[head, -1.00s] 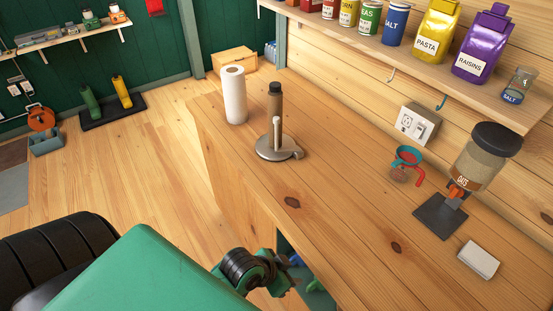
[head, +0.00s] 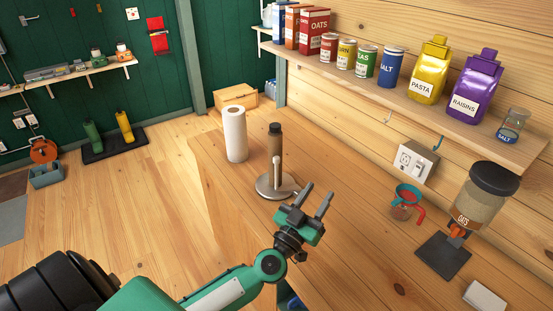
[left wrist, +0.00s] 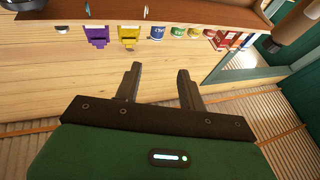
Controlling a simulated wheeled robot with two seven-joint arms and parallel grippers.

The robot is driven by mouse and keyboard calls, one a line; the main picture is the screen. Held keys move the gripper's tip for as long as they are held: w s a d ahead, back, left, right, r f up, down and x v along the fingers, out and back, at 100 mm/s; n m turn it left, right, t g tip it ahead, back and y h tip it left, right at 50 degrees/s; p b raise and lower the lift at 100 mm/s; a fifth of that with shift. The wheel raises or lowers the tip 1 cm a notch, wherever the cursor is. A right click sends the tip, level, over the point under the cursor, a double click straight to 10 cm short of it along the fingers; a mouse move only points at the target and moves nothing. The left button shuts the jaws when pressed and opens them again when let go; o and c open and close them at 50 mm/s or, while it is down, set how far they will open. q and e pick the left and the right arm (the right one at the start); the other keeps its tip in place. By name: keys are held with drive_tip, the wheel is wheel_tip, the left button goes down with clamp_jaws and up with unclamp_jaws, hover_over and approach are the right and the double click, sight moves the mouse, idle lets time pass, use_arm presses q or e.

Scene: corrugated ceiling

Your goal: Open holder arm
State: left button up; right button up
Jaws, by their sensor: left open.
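The paper towel holder stands on the wooden counter, with a round metal base (head: 266,188) and a brown post (head: 275,143). Its slim pale holder arm (head: 277,172) stands upright close beside the post. My left gripper (head: 318,196) is open and empty, just right of the holder and apart from the arm, as far as I can tell. In the left wrist view, the open fingers (left wrist: 159,72) have nothing between them. A brown cylinder (left wrist: 293,26) at the upper right there looks like the holder's post. The gripper partly hides the right edge of the base. My right gripper is not in view.
A white paper roll (head: 235,134) stands left of the holder. A wall shelf (head: 400,87) with cans and bags hangs above.

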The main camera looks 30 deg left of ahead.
use_arm(q)
drive_tip(key=w+a+f+n+g+y, duration=0.2)
drive_tip(key=w+a+n+y, duration=0.15)
drive_tip(key=a+y, duration=0.35)
drive_tip(key=n+g+y, duration=0.4)
drive_tip(key=g+y, duration=0.1)
approach(277, 160)
drive_tip(key=p+x, duration=0.2)
drive_tip(key=x, duration=0.7)
drive_tip(key=shift+w+a, duration=0.15)
drive_tip(key=shift+a, duration=0.05)
drive_tip(key=shift+x, duration=0.95)
drive_tip(key=shift+f, duration=0.15)
clamp_jaws()
